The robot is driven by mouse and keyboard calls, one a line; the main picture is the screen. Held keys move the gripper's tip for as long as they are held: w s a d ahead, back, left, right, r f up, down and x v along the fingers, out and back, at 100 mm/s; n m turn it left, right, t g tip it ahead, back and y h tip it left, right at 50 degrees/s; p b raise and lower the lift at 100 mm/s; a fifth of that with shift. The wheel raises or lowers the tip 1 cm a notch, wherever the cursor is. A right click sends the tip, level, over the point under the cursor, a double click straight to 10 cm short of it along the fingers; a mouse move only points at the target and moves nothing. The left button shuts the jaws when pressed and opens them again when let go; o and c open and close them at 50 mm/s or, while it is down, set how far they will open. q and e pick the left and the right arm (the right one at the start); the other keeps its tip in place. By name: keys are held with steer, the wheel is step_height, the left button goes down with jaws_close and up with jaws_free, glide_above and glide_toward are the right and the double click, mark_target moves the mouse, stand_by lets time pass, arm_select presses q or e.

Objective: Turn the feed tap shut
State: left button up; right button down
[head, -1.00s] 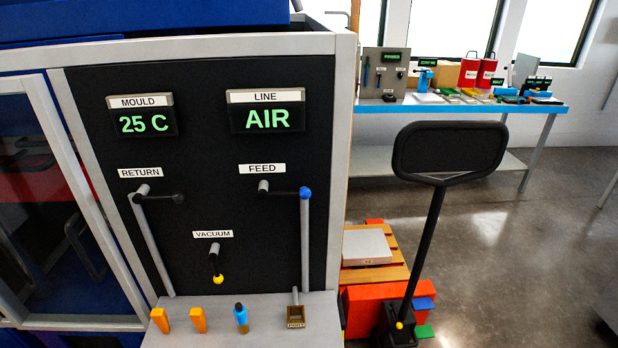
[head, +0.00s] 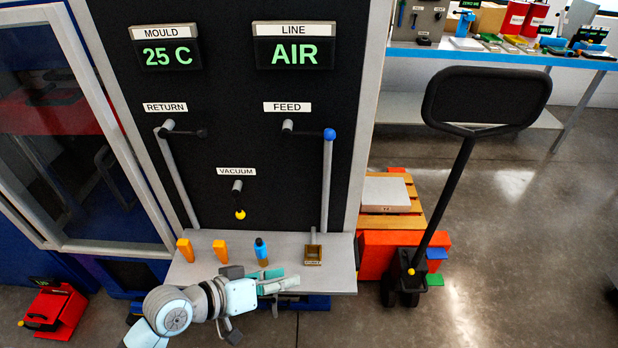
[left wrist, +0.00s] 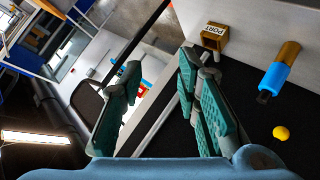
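The feed tap (head: 287,127) is on the black panel under the FEED label (head: 287,107). Its dark lever points right, level, and ends in a blue knob (head: 329,134) at the top of a grey pipe (head: 326,185). The line display (head: 294,52) reads AIR. My left gripper (head: 285,283) is in front of the grey shelf's front edge, well below the tap and apart from it. In the left wrist view its two teal-padded fingers (left wrist: 160,66) are spread with nothing between them. I cannot make out the feed tap there. My right gripper is in neither view.
The return tap (head: 185,130) and yellow-ended vacuum lever (head: 239,200) share the panel. Two orange pieces (head: 186,249), a blue bottle (head: 261,250) and a small PORT box (head: 313,252) stand on the shelf (head: 343,272). A pallet truck handle (head: 487,97) stands at right.

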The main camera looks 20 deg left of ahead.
arm_select(q)
steer(key=w+a+r+n+t+h, duration=0.2)
steer(key=w+r+n+t+h, duration=0.15)
steer(key=w+r, duration=0.5)
steer(key=n+t, duration=0.4)
steer(key=n, duration=0.2)
glide_toward(309, 136)
steer(key=shift+y, duration=0.45)
steer(key=p+x, duration=0.1)
steer(key=x, duration=0.4)
steer(key=p+x, duration=0.2)
steer(key=x, duration=0.3)
steer(key=shift+w+d+r, duration=0.2)
steer(key=shift+d+r, duration=0.05)
steer(key=shift+d, duration=0.15)
steer(key=shift+c, duration=0.4)
steer(key=shift+w, duration=0.1)
jaws_close()
